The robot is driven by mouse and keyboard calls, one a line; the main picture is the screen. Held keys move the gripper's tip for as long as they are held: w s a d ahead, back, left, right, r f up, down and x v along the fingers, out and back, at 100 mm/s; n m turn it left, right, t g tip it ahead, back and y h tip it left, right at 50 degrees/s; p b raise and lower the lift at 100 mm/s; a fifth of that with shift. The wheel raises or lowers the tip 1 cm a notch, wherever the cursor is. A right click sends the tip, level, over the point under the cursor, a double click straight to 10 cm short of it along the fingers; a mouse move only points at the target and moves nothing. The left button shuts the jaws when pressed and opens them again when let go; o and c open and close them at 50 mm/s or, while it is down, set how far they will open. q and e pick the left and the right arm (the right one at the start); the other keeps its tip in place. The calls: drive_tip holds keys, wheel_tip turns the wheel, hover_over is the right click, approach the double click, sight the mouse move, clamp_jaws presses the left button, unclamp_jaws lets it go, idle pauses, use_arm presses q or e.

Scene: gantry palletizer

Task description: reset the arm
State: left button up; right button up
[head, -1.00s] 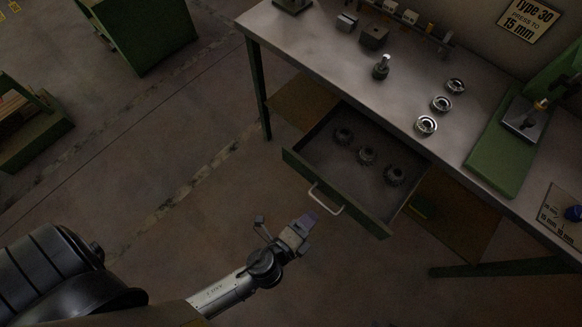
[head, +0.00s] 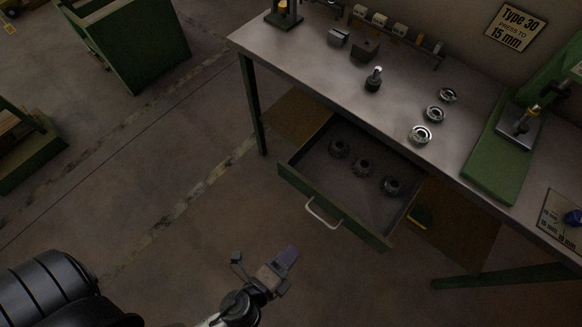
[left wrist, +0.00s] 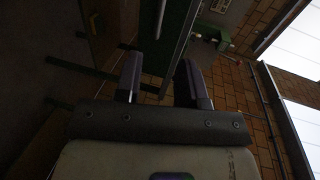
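My left gripper (head: 284,262) hangs over bare floor in the head view, in front of the drawer and clear of its handle. In the left wrist view its two fingers (left wrist: 160,78) stand apart with nothing held between them. My right gripper is in neither view.
The workbench (head: 310,68) carries three shiny rings (head: 434,114), a small dark post with a bright top (head: 374,79) and a green press (head: 497,150) at the right. A green cabinet (head: 130,45) stands at the back left. The floor between is clear.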

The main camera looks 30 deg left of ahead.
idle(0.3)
use_arm(q)
drive_tip(key=s+a+f+n+g+y, duration=0.1)
drive_tip(key=s+a+f+n+g, duration=0.3)
drive_tip(key=n+g, duration=0.35)
drive_tip(key=s+a+f+n+g+y, duration=0.1)
drive_tip(key=s+a+f+n+g, duration=0.1)
drive_tip(key=s+a+n+g, duration=0.55)
drive_tip(key=w+a+r+n+t, duration=0.2)
drive_tip(key=w+r+t, duration=0.15)
drive_tip(key=w, duration=0.25)
wheel_tip(320, 180, up, 37)
drive_tip(key=p, duration=3.7)
drive_tip(key=shift+w+d+r+h, duration=0.2)
drive_tip(key=shift+w+h, duration=0.05)
drive_tip(key=shift+h, duration=0.05)
drive_tip(key=shift+s+g, duration=0.1)
drive_tip(key=shift+g, duration=0.15)
